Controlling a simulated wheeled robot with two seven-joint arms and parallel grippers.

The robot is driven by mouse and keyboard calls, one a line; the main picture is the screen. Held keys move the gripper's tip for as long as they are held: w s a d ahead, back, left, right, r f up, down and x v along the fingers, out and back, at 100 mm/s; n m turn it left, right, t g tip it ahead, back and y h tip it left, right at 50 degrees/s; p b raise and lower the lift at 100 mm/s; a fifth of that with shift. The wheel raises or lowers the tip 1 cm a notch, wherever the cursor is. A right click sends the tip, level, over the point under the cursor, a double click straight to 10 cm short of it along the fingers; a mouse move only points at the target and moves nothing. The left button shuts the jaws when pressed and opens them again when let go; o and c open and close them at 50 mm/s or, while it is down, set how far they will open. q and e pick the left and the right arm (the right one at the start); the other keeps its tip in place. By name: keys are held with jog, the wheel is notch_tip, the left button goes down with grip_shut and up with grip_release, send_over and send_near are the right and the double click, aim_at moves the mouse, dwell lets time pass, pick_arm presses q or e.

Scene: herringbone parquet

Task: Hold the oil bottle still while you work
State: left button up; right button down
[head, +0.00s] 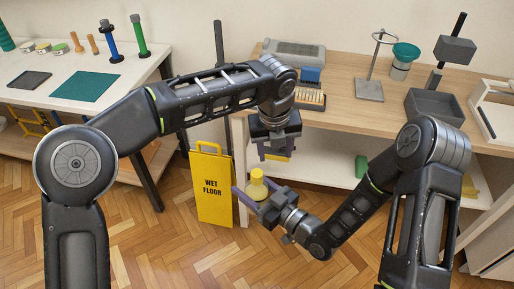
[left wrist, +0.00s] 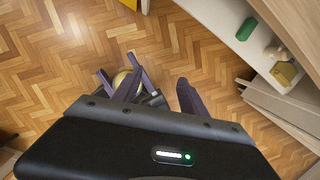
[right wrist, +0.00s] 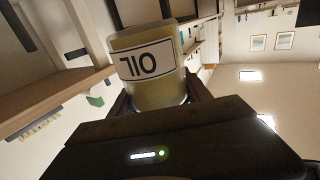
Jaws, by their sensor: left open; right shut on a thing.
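The oil bottle (right wrist: 152,92) is yellow with a white label reading OIL. My right gripper (right wrist: 155,103) is shut on it, and the label fills much of the right wrist view. In the head view the bottle (head: 257,184) shows as a yellow shape between the fingers of my right gripper (head: 258,192), held above the floor in front of the bench. My left gripper (head: 275,152) is open, above and a little right of the bottle, fingers pointing down. In the left wrist view the bottle (left wrist: 121,79) is partly hidden by the grippers' fingers.
A yellow wet floor sign (head: 211,188) stands left of the bottle. The wooden bench (head: 335,112) behind carries a grey bin (head: 435,107), a ring stand (head: 369,88) and a rack (head: 311,97). A green item (head: 361,167) sits on its lower shelf. The front floor is clear.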

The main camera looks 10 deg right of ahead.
aim_at(257, 173)
pick_arm(q)
jog(key=a+n, duration=0.1)
jog(key=n, duration=0.7)
jog(key=s+a+n+g+y, duration=0.1)
jog(key=n, duration=0.8)
jog(key=s+n, duration=0.1)
jog(key=n, duration=0.8)
jog(key=shift+s+a+r+y, duration=0.2)
jog(key=shift+s+a+y, duration=0.05)
jog(key=shift+a+y, duration=0.15)
jog(key=r+n, duration=0.1)
jog(key=n, duration=0.2)
jog(key=a+r+n, duration=0.1)
jog(key=n, duration=0.3)
jog(key=s+r+n+g, duration=0.1)
jog(key=n, duration=0.3)
jog(key=shift+a+r, duration=0.2)
jog(key=shift+a, duration=0.15)
jog(key=n, duration=0.1)
jog(key=r+n, duration=0.1)
jog(key=n, duration=0.2)
jog(key=shift+s+a+r+h, duration=0.15)
jog(key=shift+a+r+h, duration=0.1)
jog(key=shift+r+h, duration=0.15)
jog(key=shift+f, duration=0.15)
jog(key=shift+f, duration=3.95)
jog(key=shift+c, duration=0.2)
grip_shut()
